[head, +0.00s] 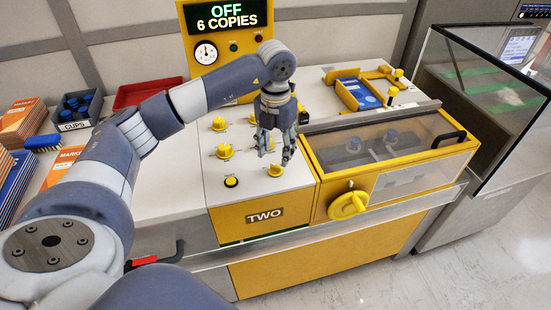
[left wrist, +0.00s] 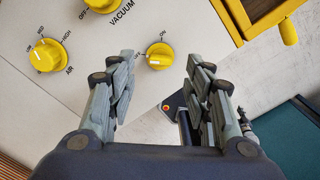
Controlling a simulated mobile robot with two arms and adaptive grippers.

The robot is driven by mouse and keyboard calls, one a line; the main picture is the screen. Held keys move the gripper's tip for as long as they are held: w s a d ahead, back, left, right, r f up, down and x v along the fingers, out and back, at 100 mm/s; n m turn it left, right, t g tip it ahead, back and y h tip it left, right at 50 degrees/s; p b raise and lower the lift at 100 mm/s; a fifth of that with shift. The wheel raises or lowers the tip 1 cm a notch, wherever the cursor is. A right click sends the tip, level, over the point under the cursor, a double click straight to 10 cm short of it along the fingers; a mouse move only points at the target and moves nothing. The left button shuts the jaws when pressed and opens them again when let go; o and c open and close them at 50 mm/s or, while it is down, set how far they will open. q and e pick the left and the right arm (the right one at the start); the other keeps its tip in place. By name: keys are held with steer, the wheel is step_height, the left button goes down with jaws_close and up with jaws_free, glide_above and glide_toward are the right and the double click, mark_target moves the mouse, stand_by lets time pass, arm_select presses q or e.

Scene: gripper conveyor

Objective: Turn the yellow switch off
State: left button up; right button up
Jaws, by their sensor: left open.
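The yellow switch (head: 275,170) is a small round knob near the front right of the pale control panel. In the left wrist view the yellow switch (left wrist: 159,56) shows with small lettering beside it, seemingly ON and OFF; I cannot tell which way it points. My left gripper (head: 275,148) hangs above the panel, pointing down, just behind the switch in the head view. Its fingers are spread and empty; in the left wrist view the gripper (left wrist: 157,82) has the switch framed beyond its fingertips, apparently without contact. My right gripper is not in view.
Other yellow knobs stand close by, including the AIR knob (left wrist: 46,55) and the VACUUM knob (left wrist: 98,5). A clear-lidded yellow box (head: 315,160) with a rotary handle (head: 347,205) adjoins the panel on the right. A display (head: 226,17) reads OFF, 6 COPIES.

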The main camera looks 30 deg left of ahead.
mark_target(276, 165)
arm_select(q)
step_height(276, 165, up, 8)
steer(key=shift+f, duration=0.25)
stand_by(0.4)
